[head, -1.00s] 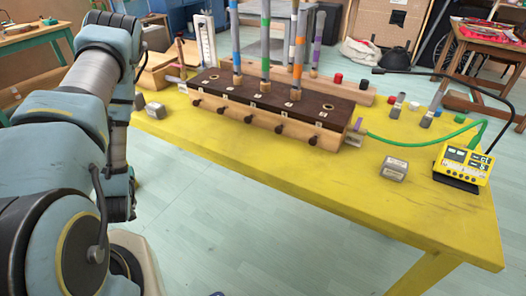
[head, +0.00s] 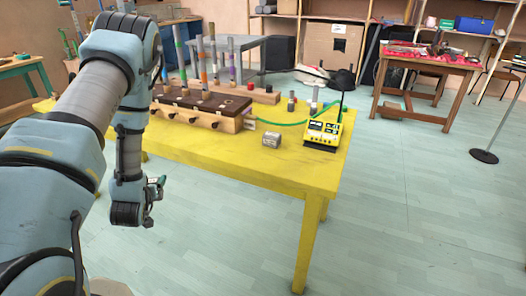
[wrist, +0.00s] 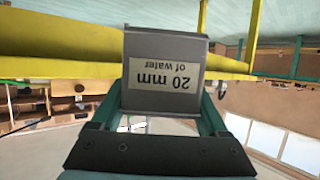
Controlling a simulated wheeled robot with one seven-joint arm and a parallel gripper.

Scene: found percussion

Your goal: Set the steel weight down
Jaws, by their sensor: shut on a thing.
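My gripper (head: 154,190) hangs in front of the yellow table's near side, over the floor in the head view. In the wrist view it is shut on a grey steel weight (wrist: 165,72) between two teal fingers. The label on it reads "20 mm of water", upside down in the picture. The held weight cannot be made out clearly in the head view.
A brown-topped wooden box (head: 205,106) with upright coloured tubes stands on the table. A yellow meter (head: 322,132) with a green hose is to its right. Small pieces stand behind. The table's front right is bare. Open floor (head: 420,220) lies to the right.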

